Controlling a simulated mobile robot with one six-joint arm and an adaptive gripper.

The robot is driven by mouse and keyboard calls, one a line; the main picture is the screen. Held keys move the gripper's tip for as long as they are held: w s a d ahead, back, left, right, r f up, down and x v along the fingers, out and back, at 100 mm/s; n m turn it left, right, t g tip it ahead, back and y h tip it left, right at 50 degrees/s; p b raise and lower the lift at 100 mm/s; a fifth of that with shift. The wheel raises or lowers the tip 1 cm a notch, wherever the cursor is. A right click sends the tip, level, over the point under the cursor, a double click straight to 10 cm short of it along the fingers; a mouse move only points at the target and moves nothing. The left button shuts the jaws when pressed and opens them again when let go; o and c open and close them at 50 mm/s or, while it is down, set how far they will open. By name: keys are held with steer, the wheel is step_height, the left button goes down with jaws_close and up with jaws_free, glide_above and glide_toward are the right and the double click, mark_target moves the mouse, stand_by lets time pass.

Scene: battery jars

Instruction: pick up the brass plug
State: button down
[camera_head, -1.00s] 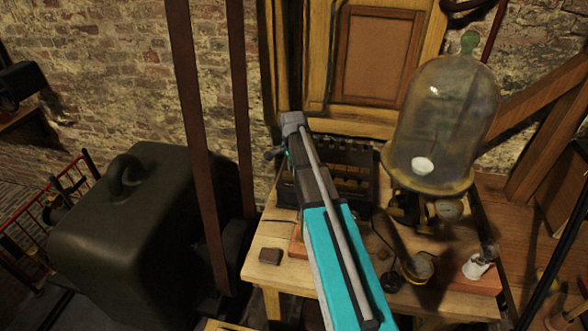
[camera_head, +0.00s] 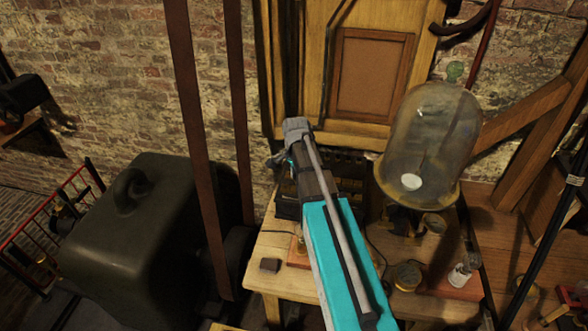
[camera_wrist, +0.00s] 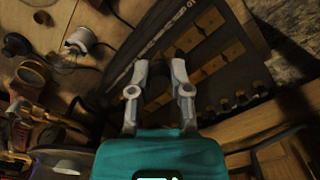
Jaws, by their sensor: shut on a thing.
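My gripper (camera_wrist: 160,68) shows in the wrist view, its two grey fingers shut on a small dark thing, apparently the knob of the brass plug (camera_wrist: 158,83). The plug's brass part is hidden. Beyond the fingers is a dark box (camera_wrist: 198,62) with brass blocks along its top and a row of round dark knobs at one side. I cannot tell whether the plug is clear of the box.
A glass bell jar (camera_head: 432,140) stands right of the box on the wooden table (camera_head: 262,285). A small dark block (camera_head: 270,265) lies at the table's left. A bulb on a white base (camera_head: 459,276) and small instruments stand at right. Brown belts (camera_head: 197,150) hang left.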

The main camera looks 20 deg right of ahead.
steer(key=s+r+p, duration=0.2)
steer(key=s+r, duration=0.1)
steer(key=s, duration=0.4)
steer(key=shift+s+a+r+p, duration=0.15)
steer(key=shift+s+a+p, duration=0.15)
stand_by(0.3)
step_height(320, 180, down, 5)
steer(key=b, duration=0.4)
steer(key=shift+w+r+b, duration=0.1)
steer(key=shift+r+b, duration=0.05)
steer(key=shift+b, duration=0.2)
